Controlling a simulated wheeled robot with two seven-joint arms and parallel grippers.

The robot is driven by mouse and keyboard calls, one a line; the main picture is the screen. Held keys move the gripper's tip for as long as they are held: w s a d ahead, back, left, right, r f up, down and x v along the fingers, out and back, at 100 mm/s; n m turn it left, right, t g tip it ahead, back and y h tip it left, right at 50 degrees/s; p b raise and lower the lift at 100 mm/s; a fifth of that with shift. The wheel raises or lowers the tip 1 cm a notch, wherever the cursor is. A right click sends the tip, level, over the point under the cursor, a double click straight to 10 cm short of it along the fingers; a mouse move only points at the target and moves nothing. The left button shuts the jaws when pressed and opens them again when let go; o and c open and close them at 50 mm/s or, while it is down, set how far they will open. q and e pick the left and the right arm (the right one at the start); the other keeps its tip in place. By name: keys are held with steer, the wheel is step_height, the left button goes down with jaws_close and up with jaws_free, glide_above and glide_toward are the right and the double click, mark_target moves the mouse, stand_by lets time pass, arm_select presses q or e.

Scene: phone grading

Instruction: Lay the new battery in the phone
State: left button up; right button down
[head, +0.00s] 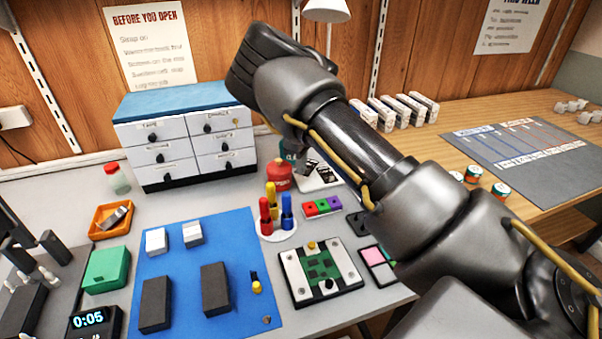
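A holder (296,277) with pale side blocks stands right of the blue mat, with a green circuit board (322,264) in its middle; this looks like the opened phone. Two dark slabs (155,304) (216,288) and two small pale blocks (156,241) (193,234) lie on the mat; I cannot tell which is the new battery. My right arm crosses from the lower right. Its dark far end (262,62) is high before the wall, and its fingers cannot be made out. Dark parts at the left edge may belong to my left gripper, but I cannot be sure.
The blue mat (187,270) has bare room in its middle. A green box (106,268) and a timer (92,320) stand left.

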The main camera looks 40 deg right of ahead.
step_height(320, 180, down, 3)
steer(key=shift+r, duration=0.1)
steer(key=shift+f, duration=0.25)
steer(key=shift+r, duration=0.1)
steer(key=c, duration=1.7)
jaws_free()
steer(key=shift+f, duration=0.2)
arm_select(q)
steer(key=shift+w+r, duration=0.1)
steer(key=shift+r, duration=0.1)
